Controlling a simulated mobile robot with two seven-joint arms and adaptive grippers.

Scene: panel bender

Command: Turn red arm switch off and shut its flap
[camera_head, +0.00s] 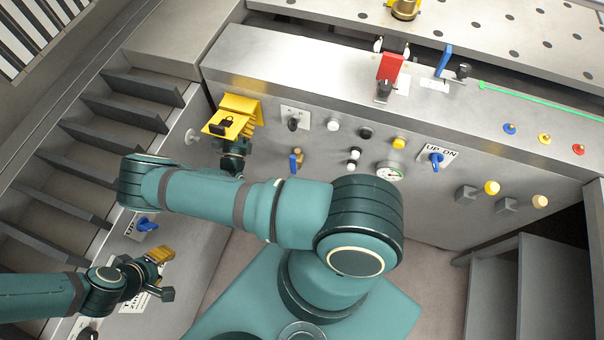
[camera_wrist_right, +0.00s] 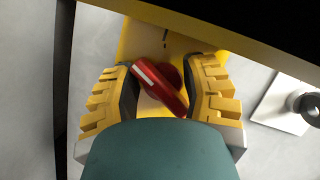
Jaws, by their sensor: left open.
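A red flap (camera_head: 391,66) stands raised on the sloping panel top, with a dark switch (camera_head: 384,88) just in front of it. A yellow hinged box (camera_head: 242,103) is on the front panel at left. A red rotary handle (camera_wrist_right: 160,88) with a white line sits on its yellow plate (camera_wrist_right: 146,38), tilted diagonally. My right gripper (camera_wrist_right: 162,88) has its fingers apart on either side of this handle; I cannot tell whether they touch it. My left gripper (camera_head: 160,270) is open and empty at lower left, away from the panel.
A raised blue flap (camera_head: 444,60) with a dark switch (camera_head: 463,71) stands right of the red flap. Below are a gauge (camera_head: 390,171), a blue knob (camera_head: 436,160) and several buttons. My right arm crosses in front of the panel. Steps (camera_head: 125,100) lie at left.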

